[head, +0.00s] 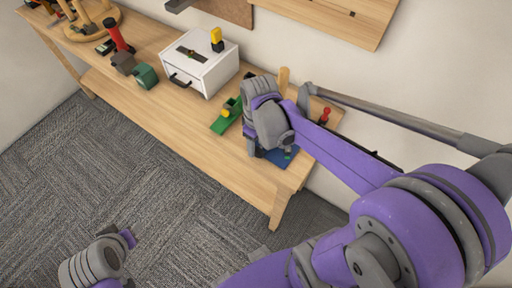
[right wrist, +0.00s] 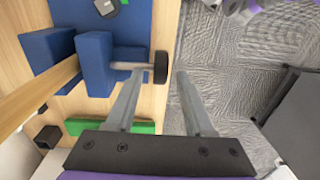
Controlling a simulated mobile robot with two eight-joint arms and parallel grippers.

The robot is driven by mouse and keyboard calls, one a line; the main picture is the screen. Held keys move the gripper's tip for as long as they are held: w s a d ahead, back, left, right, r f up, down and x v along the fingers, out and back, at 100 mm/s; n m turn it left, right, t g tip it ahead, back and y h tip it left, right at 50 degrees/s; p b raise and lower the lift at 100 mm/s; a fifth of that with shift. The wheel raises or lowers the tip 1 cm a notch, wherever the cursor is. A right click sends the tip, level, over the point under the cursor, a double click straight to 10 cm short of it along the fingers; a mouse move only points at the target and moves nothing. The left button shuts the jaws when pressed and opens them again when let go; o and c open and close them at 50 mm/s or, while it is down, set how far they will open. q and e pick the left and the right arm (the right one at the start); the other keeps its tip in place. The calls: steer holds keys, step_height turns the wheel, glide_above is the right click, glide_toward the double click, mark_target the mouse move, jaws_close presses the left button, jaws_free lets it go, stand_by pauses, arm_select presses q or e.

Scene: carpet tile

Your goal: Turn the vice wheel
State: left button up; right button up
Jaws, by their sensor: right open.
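The blue vice (right wrist: 95,60) lies on the wooden bench, and a corner of its blue base (head: 284,160) shows in the head view beneath my right gripper. In the right wrist view its black wheel (right wrist: 160,67) sits at the end of a grey shaft. My right gripper (right wrist: 158,80) is open, with its two fingers apart and the wheel just ahead of and between the tips; I cannot tell whether either finger touches it. In the head view my right gripper (head: 262,152) hides most of the vice. My left arm's end (head: 122,240) shows low at the left; its fingers are unclear.
A white drawer box (head: 200,62) stands on the bench (head: 190,125) left of the vice. A green block with a yellow part (head: 226,115) lies between them. A wooden bar (right wrist: 40,95) passes by the vice. A red-handled tool (head: 117,35) and a green block (head: 146,76) are farther left.

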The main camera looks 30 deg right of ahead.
steer(key=shift+s+f, duration=0.1)
steer(key=shift+f, duration=1.05)
jaws_close()
